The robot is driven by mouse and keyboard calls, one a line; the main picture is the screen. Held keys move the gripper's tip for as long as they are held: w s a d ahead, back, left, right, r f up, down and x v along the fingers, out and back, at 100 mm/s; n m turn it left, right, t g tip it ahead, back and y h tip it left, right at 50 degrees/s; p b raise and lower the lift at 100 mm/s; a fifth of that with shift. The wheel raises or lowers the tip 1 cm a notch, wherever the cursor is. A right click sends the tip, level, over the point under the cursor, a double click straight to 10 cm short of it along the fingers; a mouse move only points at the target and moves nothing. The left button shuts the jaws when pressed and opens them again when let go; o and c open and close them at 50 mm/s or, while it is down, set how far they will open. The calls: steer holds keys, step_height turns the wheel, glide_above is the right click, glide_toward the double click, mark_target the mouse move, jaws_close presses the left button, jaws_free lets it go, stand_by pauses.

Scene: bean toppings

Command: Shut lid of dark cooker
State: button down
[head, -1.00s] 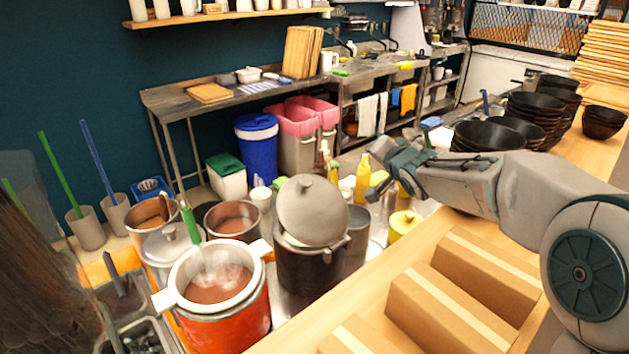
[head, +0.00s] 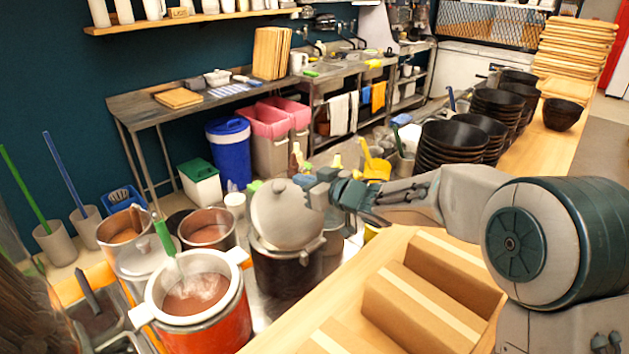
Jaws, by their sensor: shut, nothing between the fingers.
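The dark cooker (head: 283,274) is a black pot standing on the counter, to the right of the red pot. Its grey lid (head: 284,213) is tilted up at the rear, facing me, so the cooker is partly open. My gripper (head: 312,186) is at the upper right edge of the lid, very close to it or touching; I cannot tell which. The fingers are shut with nothing held and are small in the picture.
A red cooker (head: 213,325) with steaming beans stands at the front left. Cardboard boxes (head: 420,302) lie on the wooden counter to the right. Black bowls (head: 447,140) are stacked behind my arm. Yellow bottles and containers stand behind the cooker.

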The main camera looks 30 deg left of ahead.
mark_target(279, 184)
steer(key=a+f, duration=0.1)
steer(key=w+a+f+p, duration=0.1)
steer(key=a, duration=0.1)
steer(key=a+f, duration=0.1)
steer(key=a, duration=0.1)
steer(key=shift+w+a+p, duration=0.15)
steer(key=shift+w+p, duration=0.05)
steer(key=shift+p, duration=0.2)
steer(key=shift+w+a+f, duration=0.1)
steer(key=shift+a+f, duration=0.25)
steer(key=shift+f, duration=0.2)
steer(key=shift+f, duration=0.1)
steer(key=shift+w+a+f+b, duration=0.15)
steer(key=shift+a+f+b, duration=0.25)
steer(key=shift+a+b, duration=0.05)
steer(key=shift+h, duration=0.6)
steer(key=a+f, duration=0.2)
steer(key=w+a+f, duration=0.1)
steer(key=a+f, duration=0.1)
steer(key=shift+a+p, duration=0.15)
steer(key=shift+p, duration=0.25)
steer(key=shift+w+a+f, duration=0.2)
steer(key=shift+a+f, duration=0.15)
steer(key=shift+f, duration=0.35)
steer(key=shift+a+f+g+h, duration=0.3)
steer(key=shift+a+f+h, duration=0.15)
steer(key=shift+f+h, duration=0.35)
